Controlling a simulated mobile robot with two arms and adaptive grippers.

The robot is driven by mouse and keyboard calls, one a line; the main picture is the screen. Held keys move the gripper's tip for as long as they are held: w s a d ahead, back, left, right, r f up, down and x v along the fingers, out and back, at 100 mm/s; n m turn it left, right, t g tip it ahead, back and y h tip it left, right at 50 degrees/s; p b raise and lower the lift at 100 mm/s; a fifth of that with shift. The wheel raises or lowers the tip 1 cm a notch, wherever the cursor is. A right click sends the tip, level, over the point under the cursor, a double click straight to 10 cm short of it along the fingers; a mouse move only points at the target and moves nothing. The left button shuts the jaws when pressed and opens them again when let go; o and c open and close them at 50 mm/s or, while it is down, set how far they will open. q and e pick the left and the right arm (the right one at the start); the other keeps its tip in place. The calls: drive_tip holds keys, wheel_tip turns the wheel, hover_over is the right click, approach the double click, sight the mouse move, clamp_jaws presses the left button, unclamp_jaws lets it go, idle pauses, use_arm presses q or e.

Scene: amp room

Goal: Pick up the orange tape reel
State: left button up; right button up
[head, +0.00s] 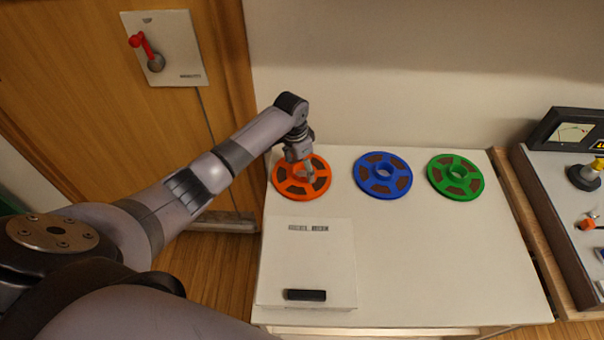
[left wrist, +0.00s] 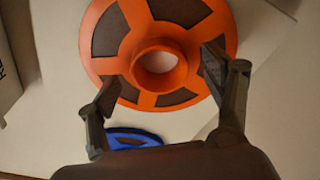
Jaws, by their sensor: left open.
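The orange tape reel (head: 287,186) lies flat on the white tabletop at the back left. My left gripper (head: 306,172) is over the reel and partly covers its middle in the head view. In the left wrist view, the orange reel (left wrist: 203,21) fills the upper middle, with its raised round hub (left wrist: 160,68) between my two open fingers. The left gripper (left wrist: 160,85) holds nothing. I cannot tell whether the fingertips touch the reel. My right gripper is not in view.
A blue reel (head: 383,194) and a green reel (head: 455,195) lie to the right. A white panel with a dark handle (head: 305,295) is at the front left. A control console (head: 560,215) stands at the right edge. The tabletop's front right is clear.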

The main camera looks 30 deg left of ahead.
use_arm(q)
drive_tip(key=shift+f, duration=0.4)
drive_tip(key=shift+c, duration=0.3)
drive_tip(key=shift+r, duration=0.1)
drive_tip(key=c, duration=1.5)
